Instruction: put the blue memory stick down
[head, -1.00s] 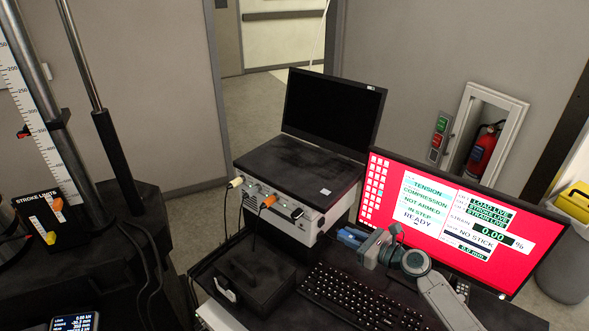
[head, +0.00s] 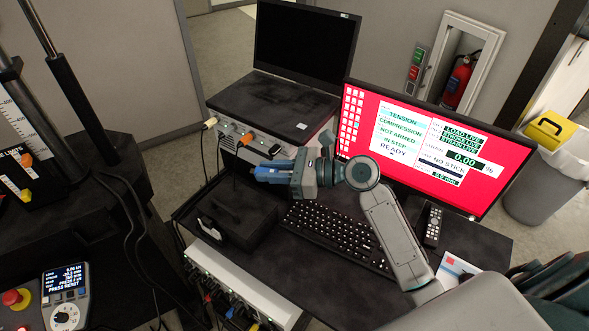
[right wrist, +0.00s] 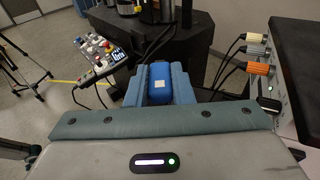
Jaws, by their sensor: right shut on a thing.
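The blue memory stick (right wrist: 158,84) shows in the right wrist view as a deep blue block with a small pale square on it. It sits between the two lighter blue fingers of my right gripper (right wrist: 160,92), which are shut on it. In the head view my right gripper (head: 264,172) is over the dark desk (head: 300,246), with its fingers pointing left, near the keyboard's upper left corner. The stick is hard to tell from the blue fingers there. My left gripper is out of view.
A black case (head: 238,212) lies on the desk left of the keyboard (head: 338,236). A pale unit with plugged cables (head: 262,143) stands behind, under an open laptop (head: 306,45). A red-screened monitor (head: 425,150) reads NO STICK. A remote (head: 433,224) lies at the right.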

